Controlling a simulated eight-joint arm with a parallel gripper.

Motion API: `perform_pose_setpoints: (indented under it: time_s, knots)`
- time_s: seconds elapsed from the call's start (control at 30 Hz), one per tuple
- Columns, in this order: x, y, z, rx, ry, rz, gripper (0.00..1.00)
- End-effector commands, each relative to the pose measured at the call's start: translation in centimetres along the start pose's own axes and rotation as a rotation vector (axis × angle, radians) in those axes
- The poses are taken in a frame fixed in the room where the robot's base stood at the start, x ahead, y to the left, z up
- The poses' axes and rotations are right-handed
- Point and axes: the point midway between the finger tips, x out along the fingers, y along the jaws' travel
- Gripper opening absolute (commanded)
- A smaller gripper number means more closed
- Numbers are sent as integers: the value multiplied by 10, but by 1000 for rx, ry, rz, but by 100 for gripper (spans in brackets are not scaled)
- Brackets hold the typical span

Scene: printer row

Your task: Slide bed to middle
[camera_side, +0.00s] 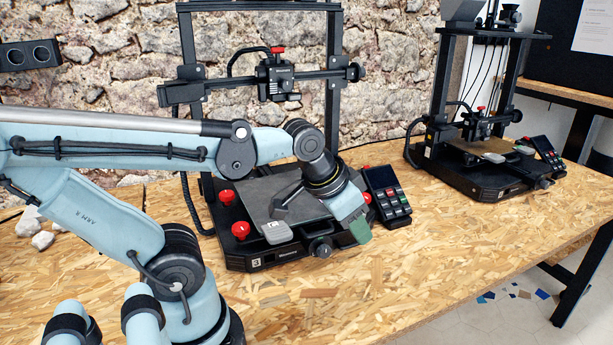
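The near printer's bed (257,197) is a dark grey plate on a black base (262,259), under a black gantry. A grey tab (277,232) sticks out at its front edge. A dark angular piece (286,207) lies over the plate; I cannot tell if it is a print or part of the printer. My gripper (358,225) is at the bed's front right corner, pointing down, with a green-grey fingertip showing. It hides that corner. I cannot tell if it touches the bed, or whether its fingers are open or shut.
Red knobs (240,230) stand around the bed. A control screen (386,195) stands right of the base. A second printer (481,150) stands further right. The wooden table (450,240) is clear between and in front of them. A stone wall is behind.

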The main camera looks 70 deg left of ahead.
Motion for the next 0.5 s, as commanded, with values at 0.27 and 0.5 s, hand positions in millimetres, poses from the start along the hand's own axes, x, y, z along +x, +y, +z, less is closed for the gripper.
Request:
perform_pose_setpoints:
  time_s: [0.27, 0.5]
  knots:
    - [-39, -51, -21, 23, -363, -106, 38]
    - [-57, -70, -25, 21, -517, -135, 38]
